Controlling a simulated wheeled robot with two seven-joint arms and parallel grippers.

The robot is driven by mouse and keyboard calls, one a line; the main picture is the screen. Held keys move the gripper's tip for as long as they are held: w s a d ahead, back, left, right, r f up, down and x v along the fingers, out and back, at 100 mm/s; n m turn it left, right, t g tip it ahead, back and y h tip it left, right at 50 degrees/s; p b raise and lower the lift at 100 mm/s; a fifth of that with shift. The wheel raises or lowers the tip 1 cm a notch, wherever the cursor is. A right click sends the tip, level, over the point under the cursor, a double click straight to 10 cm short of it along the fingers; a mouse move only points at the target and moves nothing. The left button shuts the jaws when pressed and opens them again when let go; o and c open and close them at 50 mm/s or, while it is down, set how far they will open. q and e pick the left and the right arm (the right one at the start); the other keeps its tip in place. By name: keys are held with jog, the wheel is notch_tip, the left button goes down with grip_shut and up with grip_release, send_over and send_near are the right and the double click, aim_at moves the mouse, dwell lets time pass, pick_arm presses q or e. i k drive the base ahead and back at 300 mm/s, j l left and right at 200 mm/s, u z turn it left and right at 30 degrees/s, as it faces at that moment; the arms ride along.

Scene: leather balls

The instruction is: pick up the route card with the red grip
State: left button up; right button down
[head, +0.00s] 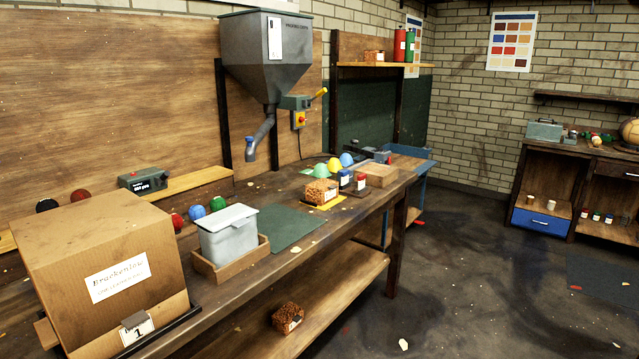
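Two small upright items stand on the workbench (300,235), on a dark base beside the cork-like block (321,191). One has a red top over a pale lower part (361,181) and looks like the route card with the red grip, though it is too small to be sure. The other has a blue top (344,178) and stands just left of it. A white card marked 1 (137,331) sits under a grey clip at the front of the cardboard box (95,260). Neither of my grippers is in view.
A grey lidded bin (228,232) stands in a wooden tray near the box. A hopper (266,55) hangs above the bench with its spout low. A green mat (285,228) lies bare mid-bench. A wooden tray (382,176) is at the far end. Open floor lies right.

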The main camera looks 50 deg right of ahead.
aim_at(361, 178)
jog(key=z, duration=1.85)
